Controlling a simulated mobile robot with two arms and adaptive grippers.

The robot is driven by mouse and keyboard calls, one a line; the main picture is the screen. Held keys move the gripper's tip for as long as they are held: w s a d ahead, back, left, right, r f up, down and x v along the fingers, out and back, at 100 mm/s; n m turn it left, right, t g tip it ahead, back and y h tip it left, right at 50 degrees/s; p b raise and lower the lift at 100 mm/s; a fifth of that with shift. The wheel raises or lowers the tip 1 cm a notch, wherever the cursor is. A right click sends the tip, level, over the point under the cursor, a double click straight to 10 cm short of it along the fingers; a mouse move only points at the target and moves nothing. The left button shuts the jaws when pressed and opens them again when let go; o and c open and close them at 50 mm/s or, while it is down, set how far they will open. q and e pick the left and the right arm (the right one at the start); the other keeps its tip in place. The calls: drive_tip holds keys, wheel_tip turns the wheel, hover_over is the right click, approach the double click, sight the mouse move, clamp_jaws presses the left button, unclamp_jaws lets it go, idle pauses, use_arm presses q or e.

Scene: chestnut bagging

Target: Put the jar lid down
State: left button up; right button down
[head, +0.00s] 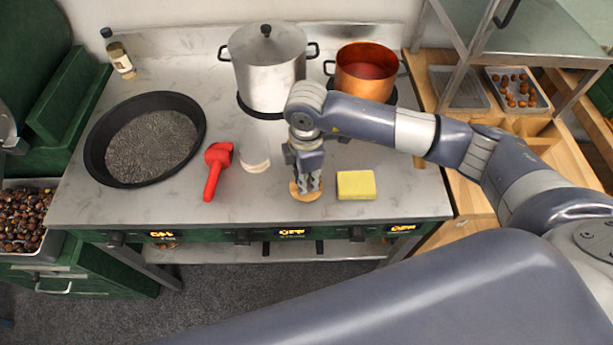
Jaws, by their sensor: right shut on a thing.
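My right gripper (307,188) points down over the front of the stovetop, left of the yellow sponge. It is shut on the jar lid (299,195), a small round tan disc partly hidden by the fingers. The lid is at or just above the grey counter (240,207); I cannot tell whether it touches. A small pale jar (255,160) stands to the left of the gripper, and its details are hard to make out. My left gripper cannot be made out in the head view.
A black pan (150,140), a steel pot (266,70) and a copper pot (364,72) stand on the stove. Free counter lies along the front edge.

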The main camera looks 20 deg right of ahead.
drive_tip(key=c, duration=1.5)
unclamp_jaws()
drive_tip(key=shift+c, duration=0.2)
drive_tip(key=shift+r, duration=0.45)
wheel_tip(320, 180, up, 11)
drive_tip(key=b, duration=0.2)
drive_tip(key=shift+r, duration=0.2)
drive_tip(key=shift+s+f, duration=0.1)
